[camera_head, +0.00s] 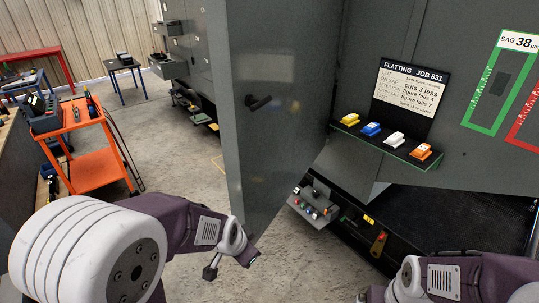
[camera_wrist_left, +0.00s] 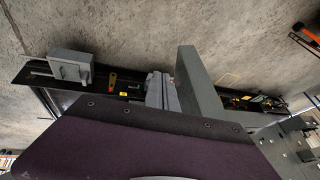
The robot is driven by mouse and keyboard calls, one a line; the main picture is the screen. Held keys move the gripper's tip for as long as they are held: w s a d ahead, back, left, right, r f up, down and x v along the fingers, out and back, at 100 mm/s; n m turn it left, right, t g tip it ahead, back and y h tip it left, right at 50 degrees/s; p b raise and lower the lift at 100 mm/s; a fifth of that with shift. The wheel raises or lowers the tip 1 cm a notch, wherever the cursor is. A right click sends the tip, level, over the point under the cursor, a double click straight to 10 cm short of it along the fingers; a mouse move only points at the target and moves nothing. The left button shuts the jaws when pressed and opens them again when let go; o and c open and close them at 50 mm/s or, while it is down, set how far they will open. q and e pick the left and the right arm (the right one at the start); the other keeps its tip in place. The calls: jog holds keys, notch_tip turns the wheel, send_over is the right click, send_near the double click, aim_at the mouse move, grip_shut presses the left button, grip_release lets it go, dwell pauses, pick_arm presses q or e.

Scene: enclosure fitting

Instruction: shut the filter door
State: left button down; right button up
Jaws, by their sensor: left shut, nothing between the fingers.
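A tall grey door (camera_head: 285,75), which I take to be the filter door, stands open, swung out from the grey cabinet (camera_head: 370,20). A black handle (camera_head: 260,102) sits on its left-facing side. The left wrist view shows a grey panel (camera_wrist_left: 200,85) that looks like the same door. My left gripper (camera_head: 252,258) is shut and empty, low by the door's bottom corner. I cannot tell whether it touches the door. My right arm comes in at the bottom right; its gripper (camera_head: 362,297) is mostly cut off by the frame edge.
Right of the door, a shelf (camera_head: 385,146) holds yellow, blue, white and orange blocks below a job sign (camera_head: 411,95). A small control box (camera_head: 314,205) juts out low down. An orange cart (camera_head: 95,160) stands at left. Floor between cart and door is clear.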

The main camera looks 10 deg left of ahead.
aim_at(261, 146)
pick_arm(q)
jog(key=w+r+m+t+b, duration=0.4)
jog(key=w+r+m+t, duration=0.25)
jog(key=w, duration=0.25)
notch_tip(261, 146, up, 13)
jog(key=w+d+m+t+b, duration=0.2)
jog(key=w+m+t+b, duration=0.1)
jog(key=m+t+b, duration=0.3)
jog(key=w+a, duration=0.1)
jog(key=w, duration=0.2)
jog(key=w+a+p, duration=0.1)
jog(key=w, duration=0.3)
jog(key=w+a, duration=0.1)
jog(key=w, duration=0.2)
jog(key=shift+w+a+f, duration=0.25)
jog(key=shift+w+a, duration=0.05)
jog(key=shift+a, duration=0.05)
